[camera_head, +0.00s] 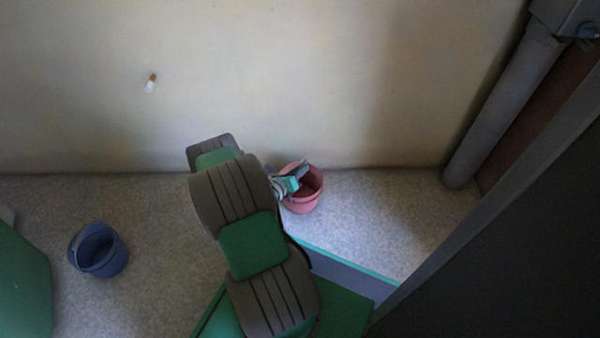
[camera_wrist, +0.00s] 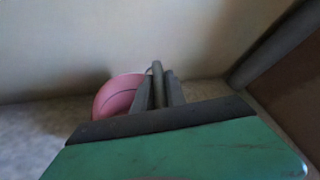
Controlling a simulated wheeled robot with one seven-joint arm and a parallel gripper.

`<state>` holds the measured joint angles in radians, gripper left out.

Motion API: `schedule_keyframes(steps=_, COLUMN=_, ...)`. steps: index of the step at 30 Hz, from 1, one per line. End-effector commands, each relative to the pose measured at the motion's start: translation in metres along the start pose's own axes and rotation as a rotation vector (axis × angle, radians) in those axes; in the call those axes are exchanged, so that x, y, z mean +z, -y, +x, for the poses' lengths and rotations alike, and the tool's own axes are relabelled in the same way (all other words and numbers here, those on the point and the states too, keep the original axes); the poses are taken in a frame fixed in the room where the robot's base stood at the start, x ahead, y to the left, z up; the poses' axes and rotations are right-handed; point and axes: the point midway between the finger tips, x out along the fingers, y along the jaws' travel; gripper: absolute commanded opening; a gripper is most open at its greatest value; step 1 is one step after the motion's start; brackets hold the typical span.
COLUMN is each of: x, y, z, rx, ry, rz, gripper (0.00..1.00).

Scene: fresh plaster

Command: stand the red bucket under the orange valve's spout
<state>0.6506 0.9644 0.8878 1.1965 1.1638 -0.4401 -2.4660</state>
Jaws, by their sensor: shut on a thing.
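The red bucket (camera_head: 305,203) stands upright, or nearly so, near the foot of the wall; I cannot tell whether it touches the floor. My gripper (camera_head: 299,172) is at its rim, shut on it. In the wrist view my gripper's fingers (camera_wrist: 160,85) are close together on a thin grey part, apparently the handle, and the red bucket (camera_wrist: 114,96) shows behind and left of them. A small fitting with an orange-brown top and a pale lower end, apparently the orange valve (camera_head: 152,78), is on the wall at upper left, well left of the bucket.
A blue bucket (camera_head: 98,250) stands on the floor at left. A green object (camera_head: 22,285) is at the left edge. A grey pipe (camera_head: 505,110) runs down at right beside a dark panel (camera_head: 510,260). The floor below the valve is clear.

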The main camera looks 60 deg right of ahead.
Motion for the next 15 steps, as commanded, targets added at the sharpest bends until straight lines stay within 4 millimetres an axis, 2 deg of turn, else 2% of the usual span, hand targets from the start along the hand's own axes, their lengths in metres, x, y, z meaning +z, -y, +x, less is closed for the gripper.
schedule_keyframes(steps=6, x=-0.0023, y=-0.0012, z=0.0005, rx=0.0, ry=0.0, rz=-0.001, gripper=0.0)
schedule_keyframes(steps=7, x=-0.0021, y=-0.001, z=0.0003, rx=0.0, ry=-0.001, rz=-0.001, gripper=0.18)
schedule_keyframes(steps=15, x=-0.002, y=-0.0009, z=0.0003, rx=0.0, ry=-0.001, rz=0.0, gripper=0.38)
